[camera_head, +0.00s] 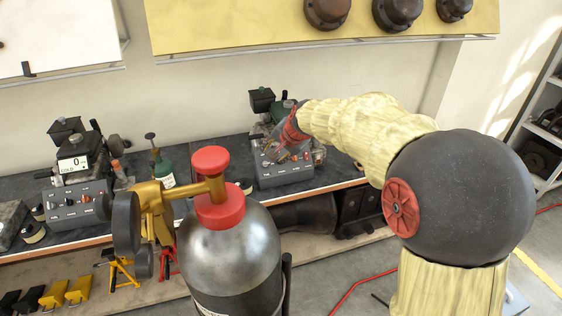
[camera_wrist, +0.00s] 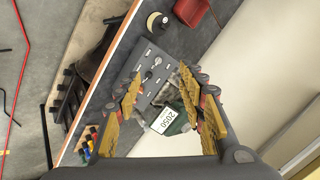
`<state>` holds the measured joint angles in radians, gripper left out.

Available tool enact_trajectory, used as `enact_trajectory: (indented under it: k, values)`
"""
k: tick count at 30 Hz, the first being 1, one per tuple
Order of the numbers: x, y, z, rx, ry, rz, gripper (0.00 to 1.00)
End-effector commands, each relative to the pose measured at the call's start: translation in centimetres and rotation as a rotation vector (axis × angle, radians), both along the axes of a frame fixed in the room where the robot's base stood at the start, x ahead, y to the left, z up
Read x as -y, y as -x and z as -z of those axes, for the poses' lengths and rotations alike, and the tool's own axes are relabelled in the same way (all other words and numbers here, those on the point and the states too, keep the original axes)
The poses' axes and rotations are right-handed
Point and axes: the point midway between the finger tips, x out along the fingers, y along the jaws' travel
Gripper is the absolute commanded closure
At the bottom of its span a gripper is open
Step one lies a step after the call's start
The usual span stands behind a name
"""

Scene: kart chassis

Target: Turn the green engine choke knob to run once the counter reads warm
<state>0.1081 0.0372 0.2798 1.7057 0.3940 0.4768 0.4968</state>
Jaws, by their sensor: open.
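The green engine (camera_head: 281,108) stands on the bench at the back, partly hidden by my arm. Its counter (camera_wrist: 168,119) reads 2650 in the wrist view; the small text beside the number is too small to read. Its grey control panel (camera_head: 285,178) faces the front; in the wrist view the panel (camera_wrist: 143,88) shows several small knobs and switches, including a dark knob (camera_wrist: 148,75). I cannot tell which knob is the choke. My gripper (camera_wrist: 160,92) is open and empty above the panel; it also shows in the head view (camera_head: 283,152).
A second engine (camera_head: 72,145) with a counter reading 0 COLD and its own grey panel (camera_head: 76,204) stands at the left. A green bottle (camera_head: 162,168) stands between the stations. A large silver cylinder (camera_head: 228,255) with a red collar fills the front middle. A red tray (camera_wrist: 191,10) lies on the bench.

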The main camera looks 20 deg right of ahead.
Motion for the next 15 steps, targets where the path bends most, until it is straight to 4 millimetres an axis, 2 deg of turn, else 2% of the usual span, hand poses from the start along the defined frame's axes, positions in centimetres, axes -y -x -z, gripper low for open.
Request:
enact_trajectory:
  k: [1, 6, 10, 15]
  values:
    - [0.8, -2.5, 1.9, -0.002, -0.035, 0.049, 0.60]
    - [3.7, -9.8, 7.3, 0.018, -0.155, 0.228, 0.60]
    - [6.0, -14.3, 12.0, 0.034, -0.239, 0.361, 0.60]
    - [8.4, -17.7, 16.9, 0.052, -0.315, 0.485, 0.60]
